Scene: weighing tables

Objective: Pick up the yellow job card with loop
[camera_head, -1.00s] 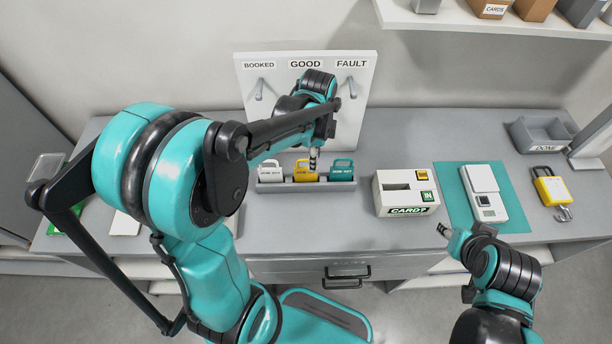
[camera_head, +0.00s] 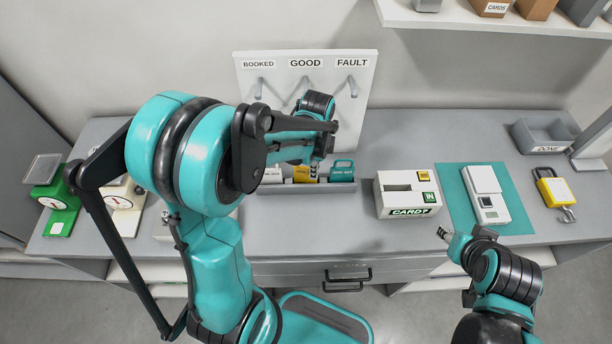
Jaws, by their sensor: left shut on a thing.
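The yellow job card with loop (camera_head: 302,179) stands in the grey card rack between a white card (camera_head: 272,175) and a teal card (camera_head: 342,172). My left gripper (camera_head: 314,170) is low at the yellow card and shut on it. The arm and gripper hide the card's loop and upper part, so I cannot tell whether it is lifted clear of the rack (camera_head: 300,189). My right gripper (camera_head: 443,234) hangs near the table's front edge at the right, away from the cards; its fingers are too small to judge.
A board (camera_head: 362,95) with hooks labelled BOOKED, GOOD and FAULT stands behind the rack. A green scale (camera_head: 60,205) is at the left. Table between rack and front edge is clear.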

